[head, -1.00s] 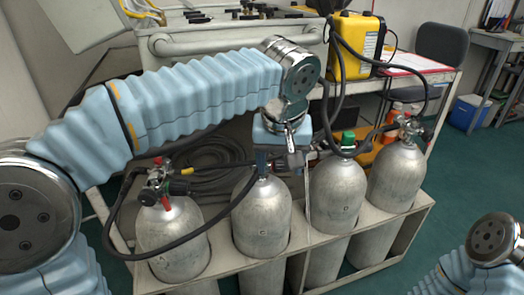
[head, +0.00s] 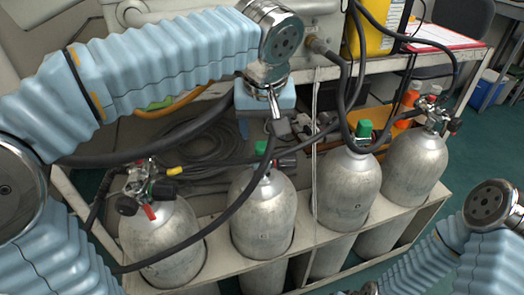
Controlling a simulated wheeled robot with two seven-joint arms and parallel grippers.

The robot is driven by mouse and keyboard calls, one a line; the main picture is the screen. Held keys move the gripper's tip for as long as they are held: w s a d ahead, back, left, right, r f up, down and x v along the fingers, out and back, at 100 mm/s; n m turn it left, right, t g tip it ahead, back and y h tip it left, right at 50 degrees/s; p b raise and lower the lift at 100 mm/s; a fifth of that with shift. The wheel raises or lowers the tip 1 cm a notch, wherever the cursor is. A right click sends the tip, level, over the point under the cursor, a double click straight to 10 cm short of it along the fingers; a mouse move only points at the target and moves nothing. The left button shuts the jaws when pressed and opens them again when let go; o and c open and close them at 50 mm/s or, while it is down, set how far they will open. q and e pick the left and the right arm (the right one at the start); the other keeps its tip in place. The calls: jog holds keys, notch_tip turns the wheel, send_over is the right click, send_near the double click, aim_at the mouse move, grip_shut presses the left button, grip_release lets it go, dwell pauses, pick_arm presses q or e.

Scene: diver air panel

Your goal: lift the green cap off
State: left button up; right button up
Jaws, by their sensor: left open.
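A green cap (head: 364,130) sits upright on top of the third cylinder (head: 346,190) from the left. A second green piece (head: 261,147) shows on the neck of the second cylinder (head: 263,215), partly covered by a black hose. My left gripper (head: 278,125) points down above and slightly behind the second cylinder, left of and apart from the green cap on the third. It is open; its fingers are small and partly lost against the dark fittings and hose. My right arm shows at the lower right, but its gripper cannot be made out.
The cylinders stand in a pale rack (head: 215,271). The left cylinder (head: 163,240) and the right cylinder (head: 414,165) carry valves. A yellow case (head: 378,28) stands on the bench behind.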

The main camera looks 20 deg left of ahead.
aim_at(262, 146)
pick_arm(q)
jog(key=x, duration=0.6)
jog(key=shift+a+f, duration=0.1)
jog(key=shift+f, duration=0.1)
jog(key=c, duration=1.1)
